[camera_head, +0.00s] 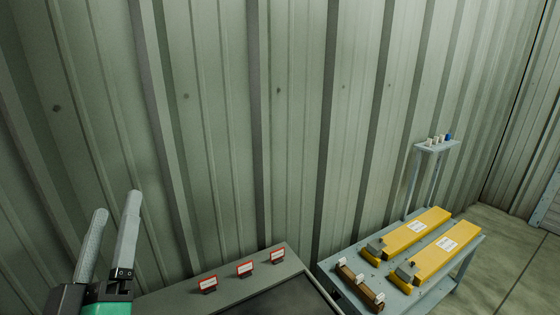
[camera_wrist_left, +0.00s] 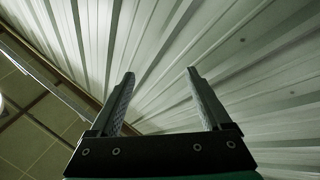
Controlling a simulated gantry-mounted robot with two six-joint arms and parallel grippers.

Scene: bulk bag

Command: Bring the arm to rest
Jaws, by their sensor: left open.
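My left gripper (camera_head: 117,219) is in the lower left of the head view, its two grey fingers pointing up in front of the corrugated wall. It is open and nothing shows between its fingers. In the left wrist view the same gripper (camera_wrist_left: 160,78) shows its fingers spread apart, with only wall and ceiling beyond them. My right gripper is in neither view.
A grey table (camera_head: 160,302) with several red-framed cards (camera_head: 245,269) stands below. To its right, a bench (camera_head: 405,294) holds two yellow long tools (camera_head: 418,233) and a brown block (camera_head: 354,286). A small stand (camera_head: 436,147) is behind. Corrugated wall (camera_head: 290,130) closes the back.

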